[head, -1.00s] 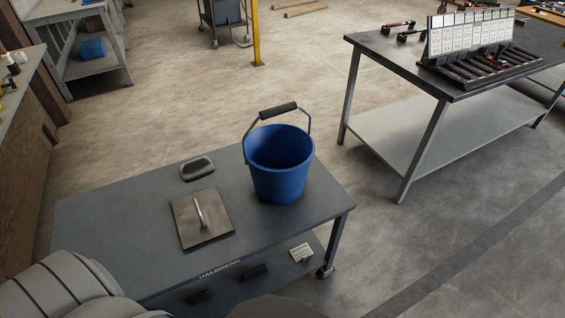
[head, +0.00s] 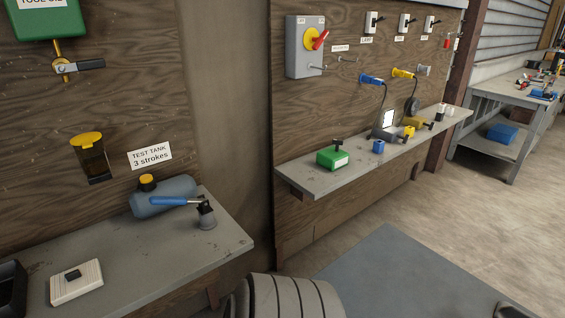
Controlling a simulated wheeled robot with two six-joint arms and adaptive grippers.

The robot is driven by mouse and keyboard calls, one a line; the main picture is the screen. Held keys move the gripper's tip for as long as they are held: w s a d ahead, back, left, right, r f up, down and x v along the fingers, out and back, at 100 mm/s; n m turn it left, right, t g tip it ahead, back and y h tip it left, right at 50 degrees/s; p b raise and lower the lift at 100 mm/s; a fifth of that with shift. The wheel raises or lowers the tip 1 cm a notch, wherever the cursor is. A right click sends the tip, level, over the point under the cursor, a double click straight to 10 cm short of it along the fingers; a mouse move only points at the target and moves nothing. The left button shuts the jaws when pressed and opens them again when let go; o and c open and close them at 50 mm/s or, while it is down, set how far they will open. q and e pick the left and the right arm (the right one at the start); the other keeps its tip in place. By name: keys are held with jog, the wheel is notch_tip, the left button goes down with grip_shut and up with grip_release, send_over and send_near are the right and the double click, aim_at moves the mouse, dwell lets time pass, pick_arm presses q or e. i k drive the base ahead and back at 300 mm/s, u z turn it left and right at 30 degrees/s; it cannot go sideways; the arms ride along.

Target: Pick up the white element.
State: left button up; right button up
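No single thing is plainly the white element. A flat off-white box with a dark switch (head: 76,283) lies on the grey bench at lower left. A small white upright piece (head: 441,112) stands towards the far end of the wall shelf, and a white-faced upright panel (head: 389,119) also stands on that shelf. I cannot tell whether a gripper holds anything.
A blue-grey tank (head: 163,196) and a blue-handled pump lie on the left bench (head: 170,262). Open floor lies beyond.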

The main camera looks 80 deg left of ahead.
aim_at(66, 285)
jog(key=u, duration=3.9)
jog(key=k, duration=1)
jog(key=u, duration=0.6)
jog(key=i, duration=1.55)
jog(key=z, duration=0.9)
